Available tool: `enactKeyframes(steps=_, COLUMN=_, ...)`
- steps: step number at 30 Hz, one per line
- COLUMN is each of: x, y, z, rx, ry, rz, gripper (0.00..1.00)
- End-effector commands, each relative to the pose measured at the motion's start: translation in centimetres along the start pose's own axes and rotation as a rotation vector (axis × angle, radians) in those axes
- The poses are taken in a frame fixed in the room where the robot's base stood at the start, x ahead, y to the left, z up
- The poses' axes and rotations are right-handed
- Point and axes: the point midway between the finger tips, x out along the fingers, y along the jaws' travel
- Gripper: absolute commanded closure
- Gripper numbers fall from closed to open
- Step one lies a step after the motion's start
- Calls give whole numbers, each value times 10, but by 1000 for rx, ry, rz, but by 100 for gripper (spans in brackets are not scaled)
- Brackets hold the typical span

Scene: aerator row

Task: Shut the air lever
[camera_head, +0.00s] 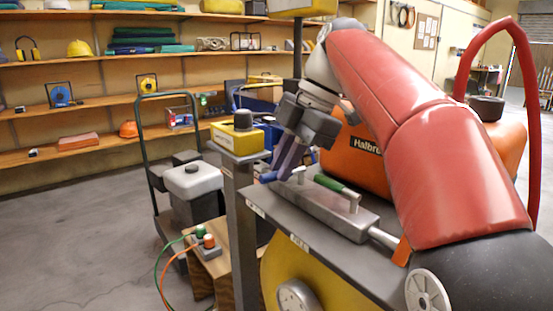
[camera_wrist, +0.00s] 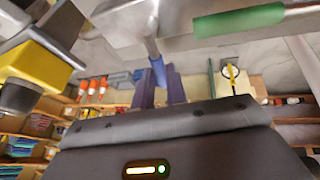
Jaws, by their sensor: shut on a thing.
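A grey metal manifold (camera_head: 325,214) lies on a dark bench top (camera_head: 268,203) and carries two levers. One lever has a green handle (camera_head: 337,187) lying along the manifold; it also shows in the wrist view (camera_wrist: 238,21). The other lever has a blue handle (camera_head: 267,177), mostly hidden by my fingers in the head view. In the wrist view the blue handle (camera_wrist: 158,70) sticks out from the manifold, crosswise to it. My gripper (camera_head: 280,173) is shut on the blue handle, a purple finger on each side. I cannot read which lever the edge labels (camera_head: 299,243) name as air.
A yellow box with a dark knob (camera_head: 237,137) stands on a post left of my gripper. An orange tank (camera_head: 352,157) sits behind the manifold, with a red hoop (camera_head: 531,110) at right. A trolley (camera_head: 192,181) and shelves (camera_head: 100,107) stand left. The left floor is clear.

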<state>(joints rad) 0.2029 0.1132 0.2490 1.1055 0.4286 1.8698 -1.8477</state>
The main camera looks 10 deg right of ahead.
Motion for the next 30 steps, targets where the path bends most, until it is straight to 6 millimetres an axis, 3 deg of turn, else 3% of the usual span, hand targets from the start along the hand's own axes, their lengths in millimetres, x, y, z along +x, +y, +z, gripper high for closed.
enactKeyframes(steps=14, x=-1, y=-1, z=1, rx=-13, ry=2, rz=-3, gripper=100)
enactKeyframes(steps=15, x=-1, y=-1, z=1, rx=-13, ry=2, rz=-3, gripper=85)
enactKeyframes(steps=20, x=-1, y=-1, z=1, rx=-12, ry=2, rz=-4, gripper=64)
enactKeyframes(steps=30, x=-1, y=-1, z=1, rx=-11, ry=2, rz=-4, gripper=64)
